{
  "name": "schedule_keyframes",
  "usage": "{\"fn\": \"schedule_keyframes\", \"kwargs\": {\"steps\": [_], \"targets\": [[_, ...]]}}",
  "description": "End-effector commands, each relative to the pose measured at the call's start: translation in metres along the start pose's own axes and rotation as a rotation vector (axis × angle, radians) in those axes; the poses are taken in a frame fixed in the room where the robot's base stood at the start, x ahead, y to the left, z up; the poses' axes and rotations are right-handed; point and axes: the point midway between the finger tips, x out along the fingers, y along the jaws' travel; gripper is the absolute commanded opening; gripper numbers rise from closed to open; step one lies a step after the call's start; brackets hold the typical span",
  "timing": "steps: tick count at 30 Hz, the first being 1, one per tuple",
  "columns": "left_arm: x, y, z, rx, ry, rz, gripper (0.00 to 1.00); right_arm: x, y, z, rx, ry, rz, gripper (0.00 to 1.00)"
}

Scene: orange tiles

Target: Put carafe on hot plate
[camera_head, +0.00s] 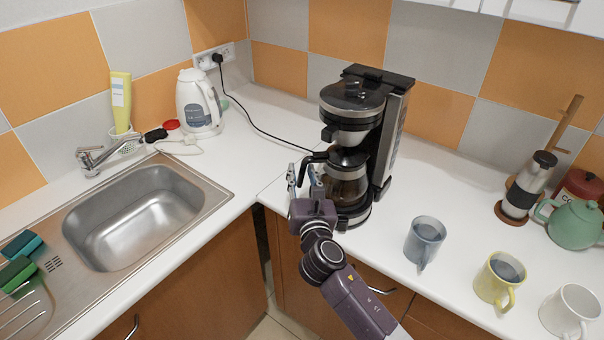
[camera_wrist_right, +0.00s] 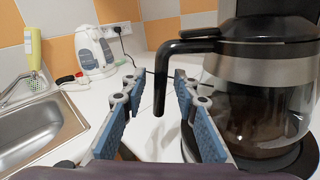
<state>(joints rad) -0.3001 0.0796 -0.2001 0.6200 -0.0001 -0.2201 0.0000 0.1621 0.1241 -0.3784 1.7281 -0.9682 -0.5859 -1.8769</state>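The glass carafe (camera_head: 346,187) with dark liquid, a black lid and a black handle (camera_head: 306,161) sits within the coffee maker (camera_head: 352,100). It appears upright on the dark round hot plate (camera_head: 353,218), which is mostly hidden beneath it. In the right wrist view the carafe (camera_wrist_right: 262,105) fills the right side, and its handle (camera_wrist_right: 163,85) hangs down between my finger lines. My right gripper (camera_head: 304,182) is open at the handle, its two blue-padded fingers (camera_wrist_right: 160,95) apart on either side. Contact with the handle cannot be told. My left gripper is not in view.
A sink (camera_head: 140,217) and white kettle (camera_head: 198,103) are at left. A black cord crosses the counter.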

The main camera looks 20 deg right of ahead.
Motion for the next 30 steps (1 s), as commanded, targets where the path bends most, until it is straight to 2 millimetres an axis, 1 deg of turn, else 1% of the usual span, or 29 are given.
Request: {"fn": "schedule_keyframes", "kwargs": {"steps": [8,11,14,24,27,30], "targets": [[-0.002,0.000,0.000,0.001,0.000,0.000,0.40,0.000,0.000,0.002,0.000,0.000,0.000,0.28],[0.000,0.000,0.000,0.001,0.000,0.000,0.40,-0.006,0.000,0.001,0.000,0.001,0.000,0.28],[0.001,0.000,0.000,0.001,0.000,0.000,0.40,-0.020,0.000,0.001,-0.001,0.001,0.001,0.28],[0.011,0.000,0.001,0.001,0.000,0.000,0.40,-0.086,0.000,0.000,0.001,0.001,0.001,0.28],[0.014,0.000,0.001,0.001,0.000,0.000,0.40,-0.102,0.000,0.000,0.001,0.002,0.001,0.28],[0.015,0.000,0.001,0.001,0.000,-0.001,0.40,-0.113,0.001,0.001,0.000,0.000,0.001,0.28]]}}
